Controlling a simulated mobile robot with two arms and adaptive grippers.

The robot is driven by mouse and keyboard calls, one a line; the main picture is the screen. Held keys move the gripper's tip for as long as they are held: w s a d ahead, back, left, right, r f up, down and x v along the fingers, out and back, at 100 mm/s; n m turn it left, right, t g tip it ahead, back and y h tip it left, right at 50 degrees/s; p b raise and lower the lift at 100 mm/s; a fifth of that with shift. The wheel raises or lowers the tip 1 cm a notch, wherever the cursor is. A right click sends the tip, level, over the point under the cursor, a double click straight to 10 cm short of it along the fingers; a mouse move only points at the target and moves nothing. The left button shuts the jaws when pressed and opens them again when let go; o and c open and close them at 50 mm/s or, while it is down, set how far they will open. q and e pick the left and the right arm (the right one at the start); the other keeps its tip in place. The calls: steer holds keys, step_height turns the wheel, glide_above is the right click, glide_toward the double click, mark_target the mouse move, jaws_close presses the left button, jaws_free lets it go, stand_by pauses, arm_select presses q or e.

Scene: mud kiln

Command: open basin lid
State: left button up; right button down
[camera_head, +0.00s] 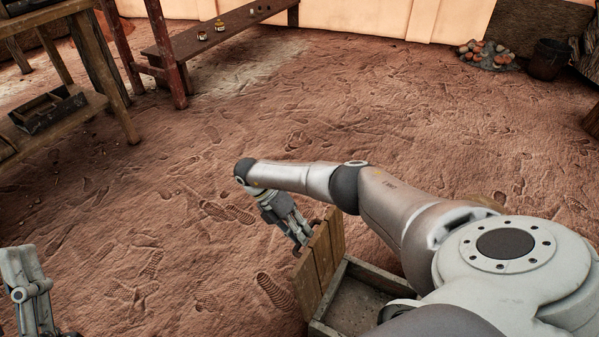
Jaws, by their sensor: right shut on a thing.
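A wooden shelf table (60,110) with a dark tray (47,108) stands at the left. A long bench (215,35) with small jars is at the back. A stone pile (487,54) and a dark bucket (548,59) are at the back right. The earth floor between is clear.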

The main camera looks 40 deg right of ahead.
steer(key=c, duration=1.9)
jaws_free()
steer(key=shift+s+a+f, duration=0.2)
steer(key=shift+a+f, duration=0.1)
steer(key=shift+f, duration=0.15)
steer(key=o, duration=0.4)
steer(key=shift+w+d+f, duration=0.1)
steer(key=shift+w+f, duration=0.05)
steer(key=shift+o, duration=0.2)
steer(key=shift+r, duration=0.2)
steer(key=v, duration=1.2)
